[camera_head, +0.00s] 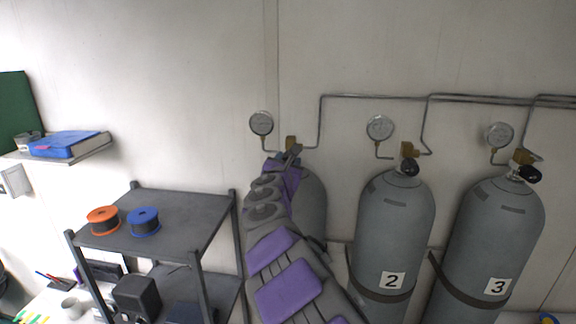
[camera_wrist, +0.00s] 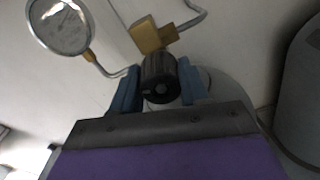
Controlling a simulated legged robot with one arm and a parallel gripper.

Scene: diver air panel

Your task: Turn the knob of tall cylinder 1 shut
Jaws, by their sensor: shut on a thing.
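Tall cylinder 1 (camera_head: 315,205) stands behind my arm in the head view, and its number label is hidden. Its black knob (camera_wrist: 160,78) shows in the wrist view between the two blue fingers of my gripper (camera_wrist: 158,84). My gripper is shut on the knob, one finger at each side. A brass valve body (camera_wrist: 152,36) sits just above the knob. In the head view my gripper (camera_head: 286,158) is at the top of cylinder 1, and my arm hides the knob there.
Cylinder 2 (camera_head: 393,230) and cylinder 3 (camera_head: 492,235) stand to the right. A round gauge (camera_head: 262,123) and thin pipes (camera_head: 370,97) run along the wall above. A grey shelf rack (camera_head: 185,215) with an orange spool (camera_head: 103,221) and a blue spool (camera_head: 144,222) stands left.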

